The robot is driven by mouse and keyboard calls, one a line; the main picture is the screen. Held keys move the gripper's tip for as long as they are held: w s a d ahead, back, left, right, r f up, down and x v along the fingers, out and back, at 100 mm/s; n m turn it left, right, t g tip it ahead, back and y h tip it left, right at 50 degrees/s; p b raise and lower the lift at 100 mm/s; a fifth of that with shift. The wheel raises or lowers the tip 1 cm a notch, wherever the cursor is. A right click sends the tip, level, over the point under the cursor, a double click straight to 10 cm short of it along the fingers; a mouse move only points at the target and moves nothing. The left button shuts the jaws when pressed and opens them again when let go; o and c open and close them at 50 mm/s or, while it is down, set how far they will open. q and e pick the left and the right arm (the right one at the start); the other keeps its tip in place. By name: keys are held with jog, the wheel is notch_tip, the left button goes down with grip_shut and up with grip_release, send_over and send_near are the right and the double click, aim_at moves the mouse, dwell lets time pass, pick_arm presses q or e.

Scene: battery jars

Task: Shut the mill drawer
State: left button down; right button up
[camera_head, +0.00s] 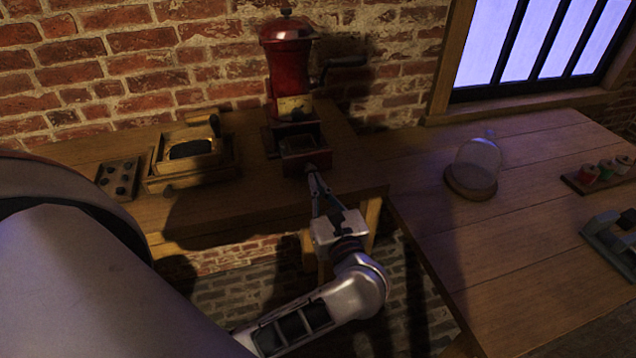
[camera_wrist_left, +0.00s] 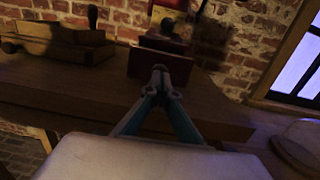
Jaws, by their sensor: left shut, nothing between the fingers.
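The red mill (camera_head: 288,62) stands on the wooden bench against the brick wall, its crank (camera_head: 345,62) sticking out to the right. Its drawer (camera_head: 305,158) is at the base and sticks out toward me, with dark contents. In the left wrist view the drawer front (camera_wrist_left: 160,66) is straight ahead of the fingertips. My left gripper (camera_head: 313,176) is shut and empty, its tips right at the drawer front near the knob. I cannot tell whether they touch it. It also shows in the left wrist view (camera_wrist_left: 160,75). My right gripper is not in view.
A wooden box (camera_head: 190,155) and a small tray with dark pieces (camera_head: 118,180) are left of the mill. On the right table are a glass dome on a wooden base (camera_head: 476,165), a rack of jars (camera_head: 605,172) and a grey device (camera_head: 615,240). The bench front edge lies below my gripper.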

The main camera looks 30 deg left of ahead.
aim_at(309, 164)
pick_arm(q)
jog(key=x, duration=0.2)
jog(key=b+x, duration=0.1)
jog(key=x, duration=0.1)
jog(key=b+x, duration=0.1)
jog(key=x, duration=0.2)
jog(key=shift+f, duration=0.35)
jog(key=shift+w+a+r, duration=0.1)
jog(key=shift+w+r, duration=0.05)
jog(key=shift+w, duration=0.05)
